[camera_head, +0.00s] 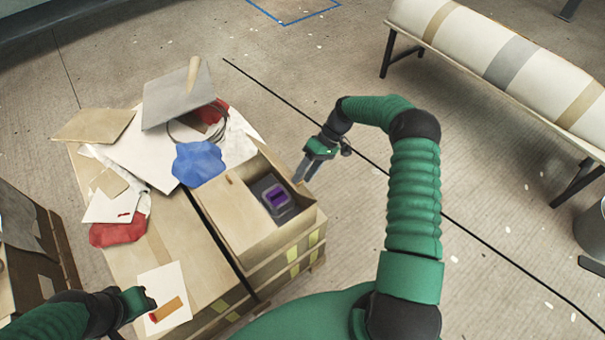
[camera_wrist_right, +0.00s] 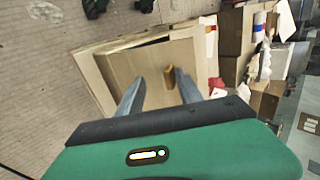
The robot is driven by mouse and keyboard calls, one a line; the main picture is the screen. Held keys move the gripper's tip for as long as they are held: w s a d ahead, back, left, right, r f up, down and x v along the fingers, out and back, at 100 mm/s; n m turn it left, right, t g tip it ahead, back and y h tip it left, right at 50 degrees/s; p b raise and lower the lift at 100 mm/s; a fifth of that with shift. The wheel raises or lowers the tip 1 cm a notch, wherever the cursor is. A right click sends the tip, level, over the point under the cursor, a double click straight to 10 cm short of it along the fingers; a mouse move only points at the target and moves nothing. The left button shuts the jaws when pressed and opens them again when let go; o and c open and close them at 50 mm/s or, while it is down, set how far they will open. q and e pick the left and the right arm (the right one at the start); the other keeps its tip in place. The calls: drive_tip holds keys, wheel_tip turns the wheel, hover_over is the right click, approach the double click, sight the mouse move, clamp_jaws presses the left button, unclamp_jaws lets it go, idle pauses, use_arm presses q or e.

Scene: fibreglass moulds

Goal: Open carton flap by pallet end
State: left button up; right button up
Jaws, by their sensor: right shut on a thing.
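The carton (camera_head: 262,239) stands at the right end of the loaded pallet, its top partly open. A dark grey block with a purple top (camera_head: 277,197) lies inside. My right gripper (camera_head: 301,177) is at the carton's far right edge, its fingers pointing down. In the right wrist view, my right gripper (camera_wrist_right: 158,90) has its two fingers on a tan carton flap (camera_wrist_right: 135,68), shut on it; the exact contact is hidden.
Boards, a grey plate (camera_head: 178,95), a blue cloth (camera_head: 198,163) and red cloth (camera_head: 117,234) are piled on the pallet load. A white card (camera_head: 165,280) lies in front. A long roll on a stand (camera_head: 500,60) is at upper right.

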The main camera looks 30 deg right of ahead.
drive_tip(key=shift+s+d, duration=0.1)
drive_tip(key=shift+d, duration=0.1)
drive_tip(key=shift+a+r, duration=0.1)
drive_tip(key=shift+a, duration=0.2)
drive_tip(key=shift+d+r, duration=0.15)
drive_tip(key=shift+d, duration=0.1)
drive_tip(key=b+v, duration=0.1)
drive_tip(key=v, duration=1.5)
drive_tip(key=shift+r, duration=0.2)
